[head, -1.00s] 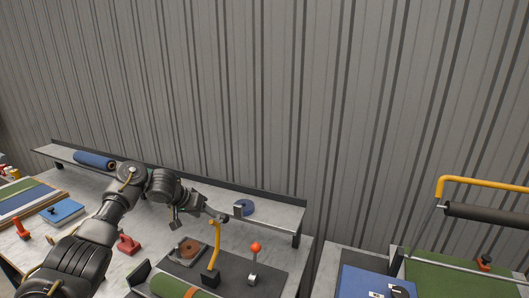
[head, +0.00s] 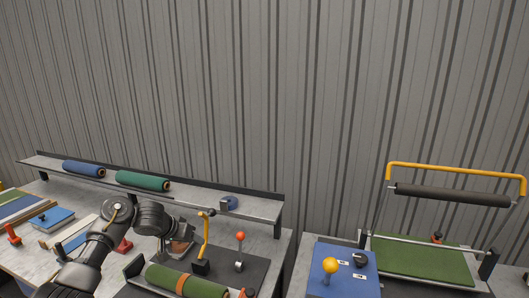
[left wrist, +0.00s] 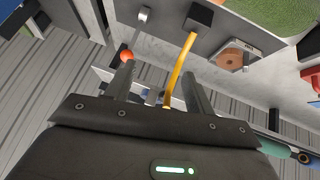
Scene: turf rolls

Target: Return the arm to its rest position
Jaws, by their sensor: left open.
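My left arm reaches in from the lower left of the head view. Its gripper (head: 188,232) hangs above the bench, close to a curved yellow lever (head: 205,240). In the left wrist view the two fingers of this gripper (left wrist: 158,82) stand apart with nothing held between them. The yellow lever (left wrist: 180,66) shows beyond and between the fingers, and an orange knob (left wrist: 126,56) shows by one fingertip. I cannot tell whether either touches a finger. My right gripper is not in view.
A shelf (head: 250,209) behind the arm carries a blue roll (head: 83,168) and a green roll (head: 142,180). A green roll with an orange band (head: 185,284) lies at the bench front. A yellow-framed roller machine (head: 455,195) stands on the right. The space above the shelf is clear.

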